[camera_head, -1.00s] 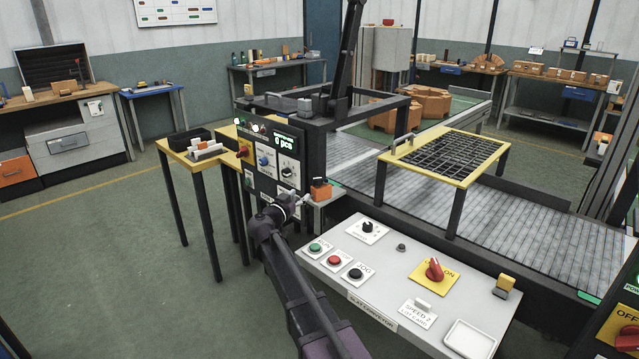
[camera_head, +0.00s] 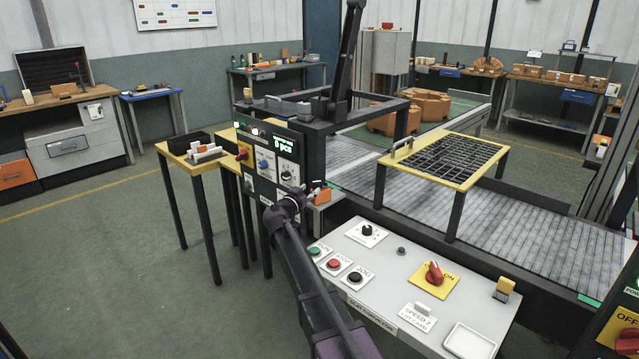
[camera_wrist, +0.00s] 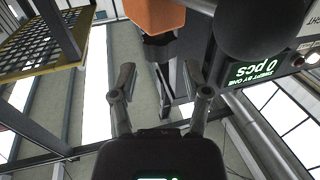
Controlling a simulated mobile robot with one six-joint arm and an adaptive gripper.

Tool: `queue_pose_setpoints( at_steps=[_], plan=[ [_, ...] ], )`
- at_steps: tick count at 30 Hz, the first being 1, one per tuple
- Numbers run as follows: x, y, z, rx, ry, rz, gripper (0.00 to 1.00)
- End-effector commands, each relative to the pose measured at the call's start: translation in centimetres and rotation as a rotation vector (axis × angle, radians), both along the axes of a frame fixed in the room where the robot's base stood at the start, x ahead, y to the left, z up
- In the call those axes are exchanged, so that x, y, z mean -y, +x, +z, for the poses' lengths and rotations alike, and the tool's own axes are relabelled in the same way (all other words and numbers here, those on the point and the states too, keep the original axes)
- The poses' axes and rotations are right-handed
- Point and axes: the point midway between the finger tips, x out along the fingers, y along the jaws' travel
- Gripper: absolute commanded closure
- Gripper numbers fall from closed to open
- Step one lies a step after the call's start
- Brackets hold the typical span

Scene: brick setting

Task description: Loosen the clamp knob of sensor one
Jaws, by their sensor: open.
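An orange sensor block (camera_head: 323,196) sits at the right side of the dark control panel, beside the conveyor. My gripper (camera_head: 310,194) is right at it and hides part of it. In the wrist view the orange block (camera_wrist: 152,14) is at the top, with a dark round part (camera_wrist: 158,46) against it that may be the clamp knob; I cannot tell for sure. My gripper (camera_wrist: 157,76) is open, its two fingers apart on either side of a line toward that dark part. Nothing is held between them.
The control panel (camera_head: 262,172) with its green display stands just left of my gripper. The button console (camera_head: 400,262) lies in front. A yellow-framed grid stand (camera_head: 447,156) straddles the conveyor (camera_head: 540,225) at right. A yellow side table (camera_head: 172,148) stands left of the panel.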

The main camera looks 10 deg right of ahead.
Motion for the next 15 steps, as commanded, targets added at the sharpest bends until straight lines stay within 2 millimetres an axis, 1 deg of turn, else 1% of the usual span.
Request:
queue_pose_setpoints(
  at_steps=[1,6,10,15],
  plan=[
    [0.5,0.9,0.0,0.000,0.000,-0.001,0.39],
    [2.1,2.9,0.0,0.000,0.000,-0.001,0.39],
    [3.2,4.1,0.0,0.000,0.000,-0.001,0.39],
    [4.0,5.1,0.0,0.000,0.000,0.000,0.39]
  ],
)
